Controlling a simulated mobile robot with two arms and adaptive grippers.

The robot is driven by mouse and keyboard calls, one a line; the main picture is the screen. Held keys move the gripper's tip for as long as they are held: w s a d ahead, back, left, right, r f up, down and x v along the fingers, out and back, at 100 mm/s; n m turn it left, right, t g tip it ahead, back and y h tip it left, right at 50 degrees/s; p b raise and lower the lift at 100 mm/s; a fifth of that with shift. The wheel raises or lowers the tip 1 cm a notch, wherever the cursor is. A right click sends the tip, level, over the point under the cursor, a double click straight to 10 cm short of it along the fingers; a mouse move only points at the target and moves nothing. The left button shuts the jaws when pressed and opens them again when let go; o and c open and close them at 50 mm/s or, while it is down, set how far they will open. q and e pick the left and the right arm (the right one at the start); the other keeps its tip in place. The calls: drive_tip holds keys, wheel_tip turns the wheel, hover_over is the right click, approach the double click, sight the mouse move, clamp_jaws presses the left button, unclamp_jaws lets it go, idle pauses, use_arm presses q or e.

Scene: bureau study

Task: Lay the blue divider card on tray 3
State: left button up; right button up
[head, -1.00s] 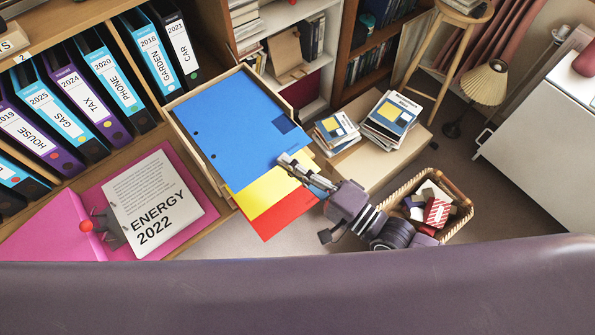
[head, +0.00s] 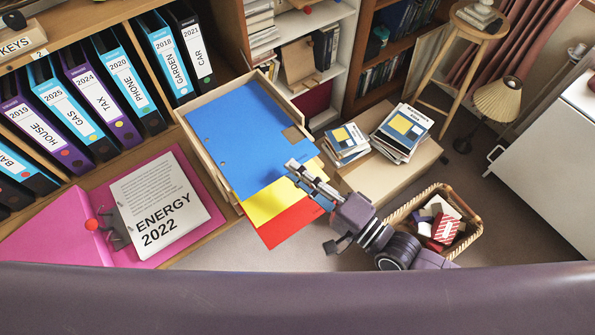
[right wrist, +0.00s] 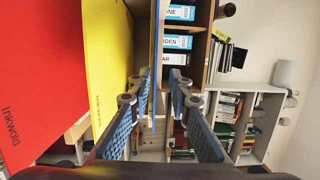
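The blue divider card (head: 240,135) lies on top of a yellow card (head: 268,197) and a red card (head: 290,224), overhanging the near end of a pale wooden tray (head: 203,161). A small brownish square shows near the blue card's right edge. My right gripper (head: 293,166) is at the right edge of the cards, by the blue and yellow ones. No number 3 is readable. My left gripper is not in view.
An open pink binder (head: 75,225) with "ENERGY 2022" pages lies left of the tray. Labelled binders (head: 90,98) stand on the shelf behind. Right are a low wooden box (head: 385,165) with books, a wicker basket (head: 470,235) and a white cabinet (head: 555,150).

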drive_tip(key=shift+o, duration=0.7)
drive_tip(key=o, duration=0.4)
drive_tip(key=shift+s+d, duration=0.1)
drive_tip(key=v, duration=0.7)
drive_tip(key=shift+s+d+p, duration=0.25)
drive_tip(key=shift+d+p, duration=0.05)
idle(0.5)
